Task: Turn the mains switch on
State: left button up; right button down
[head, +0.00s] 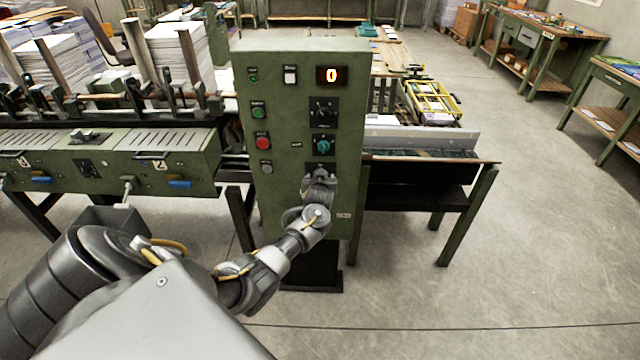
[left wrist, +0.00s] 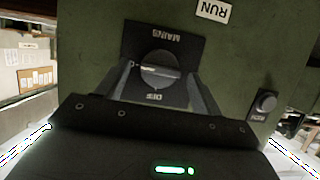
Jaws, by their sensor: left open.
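The mains switch (left wrist: 160,70) is a dark round knob on a black plate lettered MAINS and OFF, upside down in the left wrist view. Its pale pointer mark is on the left side of the knob in that view. My left gripper (head: 319,176) is open at the face of the green control cabinet (head: 280,200), below a teal knob (head: 323,146). In the left wrist view its two fingers stand on either side of the mains knob; whether they touch it I cannot tell. In the head view the gripper covers that part of the panel. My right gripper is not in view.
The cabinet also has a lit display (head: 332,75) reading 0, a black knob (head: 323,112), a green button (head: 259,112), a red button (head: 262,142) and a grey button (head: 265,168). A long machine (head: 120,160) adjoins on the left. Open floor (head: 540,240) lies on the right.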

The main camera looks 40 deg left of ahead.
pick_arm(q)
jog(key=v, duration=1)
jog(key=shift+r, duration=0.15)
jog(key=d+f+m+h, duration=0.1)
jog(key=d+f+m, duration=0.15)
jog(key=f, duration=0.55)
jog(key=d+f+m+h, duration=0.2)
jog(key=f+m, duration=0.1)
jog(key=f, duration=0.5)
jog(key=s+d+f+m+g+h+b, duration=0.1)
jog(key=s+d+f, duration=0.2)
jog(key=s+f, duration=0.4)
jog(key=s+d+f+m+g+h, duration=0.1)
jog(key=s+d+f, duration=0.3)
jog(key=f, duration=0.5)
jog(key=s+d+f+m+g+h+b, duration=0.1)
jog(key=s+d+f+g, duration=0.1)
jog(key=s+f, duration=0.8)
jog(key=s+d+f+m+g+h, duration=0.15)
jog(key=s+f, duration=0.35)
jog(key=s, duration=0.8)
jog(key=s+d+f+g, duration=0.1)
jog(key=s+f+g, duration=0.1)
jog(key=s, duration=0.8)
jog(key=s+d+f+g, duration=0.2)
jog(key=s, duration=0.8)
jog(key=shift+d+f+h+b, duration=0.2)
jog(key=shift+d+h+b, duration=0.15)
jog(key=shift+h+b, duration=0.1)
